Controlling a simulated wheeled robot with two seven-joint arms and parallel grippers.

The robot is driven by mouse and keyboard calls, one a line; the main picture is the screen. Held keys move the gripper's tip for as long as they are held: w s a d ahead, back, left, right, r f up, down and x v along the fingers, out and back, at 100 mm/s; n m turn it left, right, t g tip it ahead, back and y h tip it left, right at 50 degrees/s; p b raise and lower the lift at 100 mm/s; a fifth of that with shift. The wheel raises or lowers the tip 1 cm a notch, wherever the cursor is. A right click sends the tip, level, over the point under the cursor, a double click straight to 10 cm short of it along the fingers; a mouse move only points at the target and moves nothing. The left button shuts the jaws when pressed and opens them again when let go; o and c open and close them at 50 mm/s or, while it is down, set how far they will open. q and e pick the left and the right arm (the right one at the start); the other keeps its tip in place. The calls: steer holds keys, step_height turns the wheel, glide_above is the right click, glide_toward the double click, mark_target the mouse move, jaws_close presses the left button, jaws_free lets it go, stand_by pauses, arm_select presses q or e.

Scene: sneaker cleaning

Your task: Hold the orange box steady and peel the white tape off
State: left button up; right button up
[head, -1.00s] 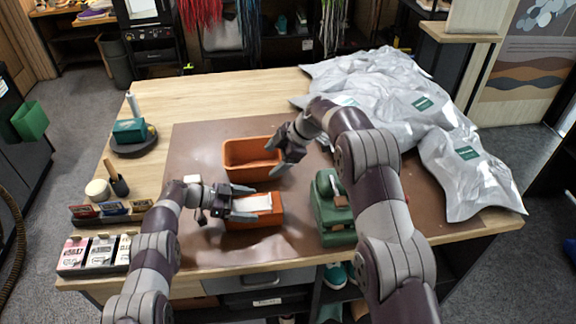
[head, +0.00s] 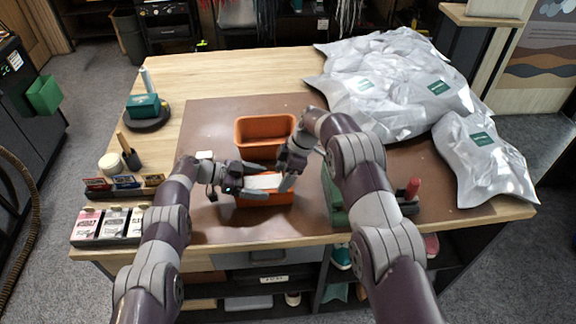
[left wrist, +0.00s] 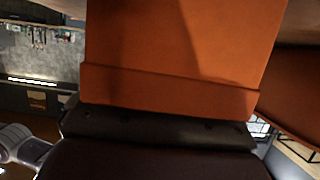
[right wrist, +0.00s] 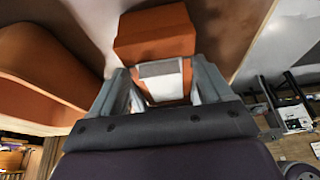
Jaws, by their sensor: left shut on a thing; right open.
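The orange box (head: 262,199) stands on the brown mat, near the front of the table. White tape (head: 264,181) lies across its top. My left gripper (head: 256,180) is shut on the box from the left side; the box fills the left wrist view (left wrist: 180,50). My right gripper (head: 287,180) is open at the box's right end. In the right wrist view, its two fingers (right wrist: 160,90) stand on either side of the white tape (right wrist: 161,80), with the orange box (right wrist: 155,32) beyond. I cannot tell whether the fingers touch the tape.
An open orange bin (head: 265,146) stands just behind the box. A green device (head: 334,195) is to the right, partly hidden by my right arm. Silver bags (head: 400,90) cover the back right. Small cartons (head: 112,222) stand at the front left.

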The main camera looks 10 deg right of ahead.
steer(key=c, duration=1.1)
steer(key=shift+r, duration=0.1)
steer(key=shift+r, duration=3.65)
arm_select(q)
steer(key=o, duration=0.8)
steer(key=shift+o, duration=0.2)
arm_select(e)
step_height(320, 180, up, 4)
